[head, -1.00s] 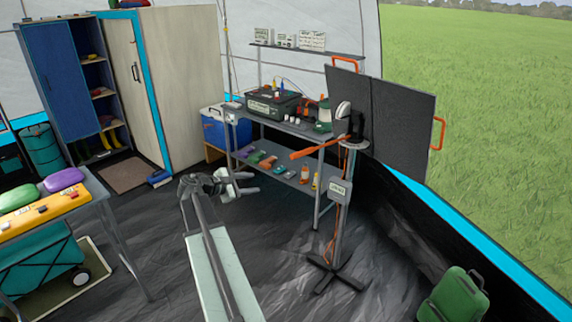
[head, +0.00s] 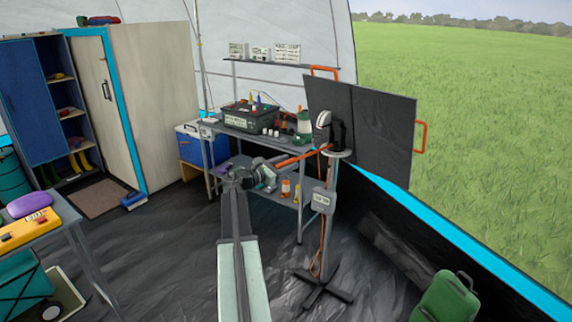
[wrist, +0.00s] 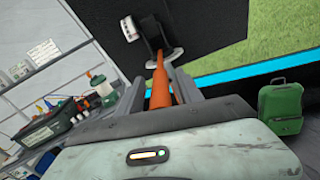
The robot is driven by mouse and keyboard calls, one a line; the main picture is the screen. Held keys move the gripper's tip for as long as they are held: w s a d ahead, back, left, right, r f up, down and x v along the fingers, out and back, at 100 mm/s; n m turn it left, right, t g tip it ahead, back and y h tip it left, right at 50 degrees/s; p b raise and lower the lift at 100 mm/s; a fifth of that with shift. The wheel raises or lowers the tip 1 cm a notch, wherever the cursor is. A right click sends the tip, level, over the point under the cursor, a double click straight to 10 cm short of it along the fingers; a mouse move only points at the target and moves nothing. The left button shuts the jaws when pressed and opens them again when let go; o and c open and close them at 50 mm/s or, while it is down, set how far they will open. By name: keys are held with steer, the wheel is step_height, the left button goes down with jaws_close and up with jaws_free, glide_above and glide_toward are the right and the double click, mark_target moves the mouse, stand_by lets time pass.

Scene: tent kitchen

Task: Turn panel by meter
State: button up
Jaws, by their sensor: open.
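The dark folding panel (head: 365,130) stands upright on a stand at the right, with orange handles at its edges. It also shows in the wrist view (wrist: 207,52). An orange bar (head: 296,158) sticks out leftward from the stand's top, below the panel. A grey box with a small display (head: 323,200) is on the stand's post; a white rounded device (head: 322,119) sits higher, against the panel. I cannot tell which is the meter. My gripper (head: 272,172) is open at the bar's outer end. In the wrist view the bar (wrist: 161,92) lies between its fingers (wrist: 161,86).
A workbench (head: 214,130) behind holds a dark green case (head: 240,121) and bottles. The stand's dark cross foot (head: 322,290) is on the floor. A green suitcase (head: 446,298) stands at the lower right. A table (head: 75,222) is at the left.

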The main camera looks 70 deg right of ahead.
steer(key=shift+c, duration=0.3)
jaws_close()
steer(key=shift+s, duration=0.1)
stand_by(1.1)
